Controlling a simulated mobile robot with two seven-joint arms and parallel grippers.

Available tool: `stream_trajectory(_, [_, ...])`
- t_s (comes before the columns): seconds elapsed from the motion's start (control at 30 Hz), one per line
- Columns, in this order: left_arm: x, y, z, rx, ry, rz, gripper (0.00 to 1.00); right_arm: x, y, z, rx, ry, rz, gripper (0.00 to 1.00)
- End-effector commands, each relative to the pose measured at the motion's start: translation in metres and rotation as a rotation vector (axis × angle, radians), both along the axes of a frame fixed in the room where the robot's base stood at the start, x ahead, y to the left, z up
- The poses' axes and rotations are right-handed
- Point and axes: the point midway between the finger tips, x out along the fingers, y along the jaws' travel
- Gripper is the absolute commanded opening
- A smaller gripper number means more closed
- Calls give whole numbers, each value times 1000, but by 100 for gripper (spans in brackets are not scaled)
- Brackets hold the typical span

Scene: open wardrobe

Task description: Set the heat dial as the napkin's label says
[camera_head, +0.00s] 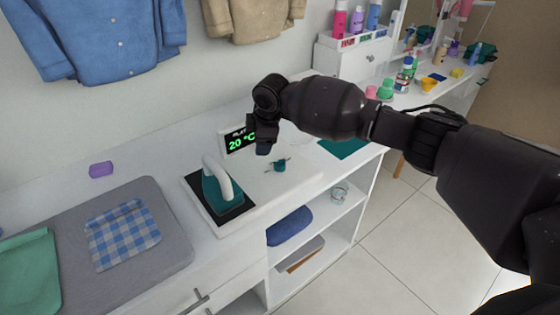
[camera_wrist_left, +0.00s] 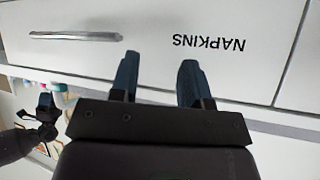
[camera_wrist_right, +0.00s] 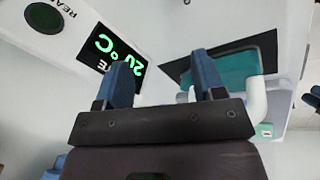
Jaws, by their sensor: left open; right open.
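The blue-and-white checkered napkin (camera_head: 122,235) lies flat on a grey mat; no label on it is readable. The small teal dial (camera_head: 280,165) sits on the white base right of the iron. A display (camera_head: 240,141) reads 20 °C; it also shows in the right wrist view (camera_wrist_right: 111,57). A teal iron (camera_head: 217,188) with a white handle stands on a black plate. My right gripper (camera_head: 263,148) is open and empty, above and left of the dial, partly covering the display. My left gripper (camera_wrist_left: 158,75) is open and empty before a drawer (camera_wrist_left: 240,75) labelled NAPKINS.
A green cloth (camera_head: 28,275) lies at the left edge, and a purple block (camera_head: 101,169) behind the grey mat (camera_head: 172,235). A dark round spot (camera_wrist_right: 43,18) with partly cut-off lettering is beside the display. Open shelves (camera_head: 315,225) are below. Bottles stand on the counter behind my right arm.

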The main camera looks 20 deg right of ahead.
Motion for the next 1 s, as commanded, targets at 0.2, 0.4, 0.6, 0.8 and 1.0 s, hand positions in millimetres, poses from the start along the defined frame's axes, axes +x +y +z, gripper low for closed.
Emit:
stream_trajectory(0.2, [-1, 0, -1, 0, 3, 0, 43, -7, -43, 18, -127, 215, 77, 63])
stream_trajectory(0.4, [-4, 1, -4, 0, 9, 2, 43, -11, -49, 14, -140, 258, 93, 63])
stream_trajectory(0.6, [-11, 2, -10, 0, 23, 5, 43, -11, -49, -15, -140, 258, 92, 63])
stream_trajectory(0.8, [-12, 2, -15, 1, 28, 5, 43, -11, -49, -50, -139, 257, 91, 63])
stream_trajectory(1.0, [-8, 1, -15, 0, 24, 3, 43, -10, -49, -76, -139, 255, 90, 63])
